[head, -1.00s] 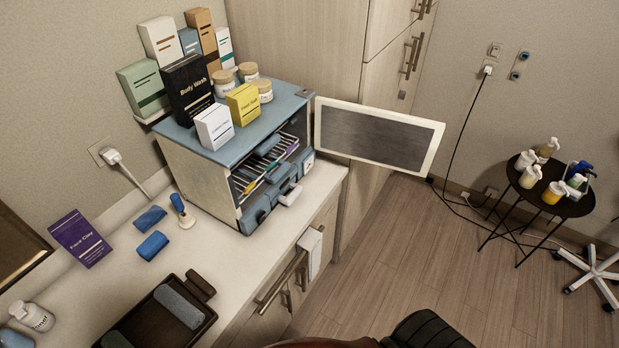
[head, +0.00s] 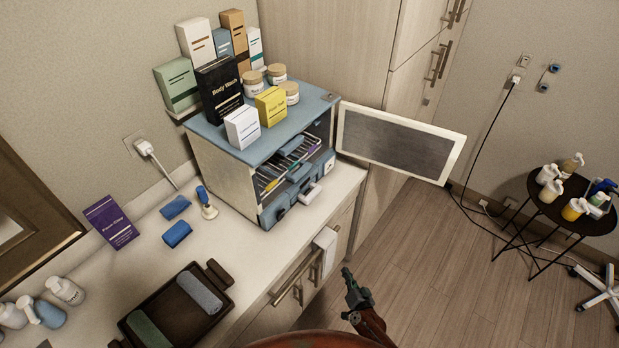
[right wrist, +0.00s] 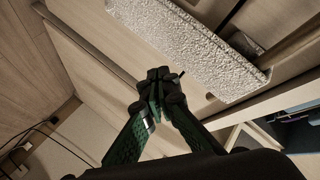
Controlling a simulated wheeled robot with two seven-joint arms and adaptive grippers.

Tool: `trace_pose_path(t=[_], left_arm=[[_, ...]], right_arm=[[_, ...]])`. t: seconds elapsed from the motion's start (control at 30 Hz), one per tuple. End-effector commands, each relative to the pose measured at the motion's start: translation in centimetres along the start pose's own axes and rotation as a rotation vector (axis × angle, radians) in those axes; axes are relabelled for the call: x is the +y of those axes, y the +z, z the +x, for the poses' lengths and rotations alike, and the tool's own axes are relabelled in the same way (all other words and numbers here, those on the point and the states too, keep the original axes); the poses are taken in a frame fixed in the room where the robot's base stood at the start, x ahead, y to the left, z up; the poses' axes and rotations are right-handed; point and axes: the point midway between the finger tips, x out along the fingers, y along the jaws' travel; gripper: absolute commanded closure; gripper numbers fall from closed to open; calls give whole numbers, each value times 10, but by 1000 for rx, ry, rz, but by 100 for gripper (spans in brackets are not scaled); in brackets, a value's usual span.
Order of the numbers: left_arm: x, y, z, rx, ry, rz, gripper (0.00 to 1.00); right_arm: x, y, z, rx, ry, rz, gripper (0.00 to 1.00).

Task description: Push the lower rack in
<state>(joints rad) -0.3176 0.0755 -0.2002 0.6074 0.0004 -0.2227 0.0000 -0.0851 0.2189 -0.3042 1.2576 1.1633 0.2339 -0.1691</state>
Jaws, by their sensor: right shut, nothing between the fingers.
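The wax warmer (head: 228,181) is a box-shaped cabinet with a blue top on the counter. Its framed door (head: 400,144) is swung wide open to the right. Inside, a wire rack (head: 287,171) with coloured items sits partly out of the opening, above the blue lower front with a light handle. Which part is the lower rack is hard to tell at this size. My right gripper (head: 347,272) is shut and empty, low in front of the counter and apart from the warmer. In the right wrist view its fingertips (right wrist: 159,75) are together below a white towel. My left gripper is not in view.
Boxes and jars (head: 276,73) stand on the warmer. A dark tray (head: 172,312) with rolled towels lies on the counter (head: 237,249). A white towel (head: 325,248) hangs from the drawer handle. A round black table (head: 575,206) stands far right. Floor between is clear.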

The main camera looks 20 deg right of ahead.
Motion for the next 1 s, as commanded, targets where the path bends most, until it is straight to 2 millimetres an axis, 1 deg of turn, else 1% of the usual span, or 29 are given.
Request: trace_pose_path(t=[0.03,0.07,0.1,0.17,0.2,0.27,0.3,0.4,0.43,0.5,0.6,0.73,0.87,1.0], left_arm=[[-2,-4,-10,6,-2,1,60],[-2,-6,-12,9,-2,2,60],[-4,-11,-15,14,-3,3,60],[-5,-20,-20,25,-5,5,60],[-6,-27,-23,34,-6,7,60],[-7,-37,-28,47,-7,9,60],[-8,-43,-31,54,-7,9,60],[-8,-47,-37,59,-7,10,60],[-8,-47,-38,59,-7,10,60],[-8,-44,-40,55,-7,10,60],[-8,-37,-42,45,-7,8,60],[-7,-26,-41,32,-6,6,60],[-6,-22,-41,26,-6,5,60],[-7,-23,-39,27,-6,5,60]], right_arm=[[-43,-42,12,77,-47,88,100],[-64,-61,18,117,-68,145,100],[-89,-85,22,161,-94,216,100],[-127,-117,27,214,-130,325,100],[-150,-136,28,242,-152,396,100],[-184,-162,27,272,-180,501,100],[-205,-176,26,284,-197,566,100],[-249,-201,20,289,-225,708,100],[-260,-206,18,287,-231,740,100],[-278,-213,14,278,-238,802,100],[-293,-218,11,266,-242,853,100],[-298,-221,17,261,-243,870,100],[-300,-227,35,262,-243,870,100],[-303,-236,62,263,-243,868,100]])
